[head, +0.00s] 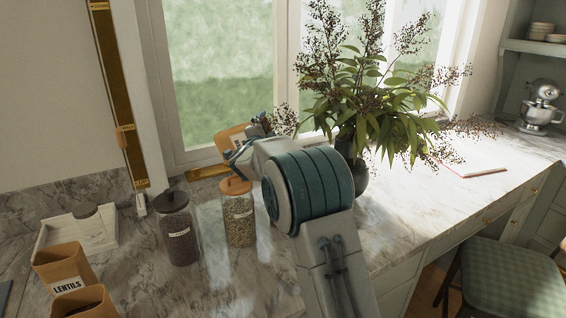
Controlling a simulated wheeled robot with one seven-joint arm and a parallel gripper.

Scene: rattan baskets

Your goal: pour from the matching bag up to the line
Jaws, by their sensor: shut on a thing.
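A brown paper bag (228,138) shows beside my gripper (252,130), up behind the jars and in front of the window. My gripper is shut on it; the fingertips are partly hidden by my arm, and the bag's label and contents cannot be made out. A clear jar with an orange-brown lid (240,220) holds greenish-brown contents and has a white label too small to read. A jar with a dark lid (179,233) stands left of it with dark contents. A bag labelled LENTILS (64,268) stands open at lower left, with another open brown bag (84,302) in front.
A white tray (62,241) with a dark-topped object sits at the left. A vase (356,172) of leafy branches stands behind my arm. The counter to the right is mostly clear, with a paper or book (470,167) and a stand mixer (541,103). A chair (508,290) is at lower right.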

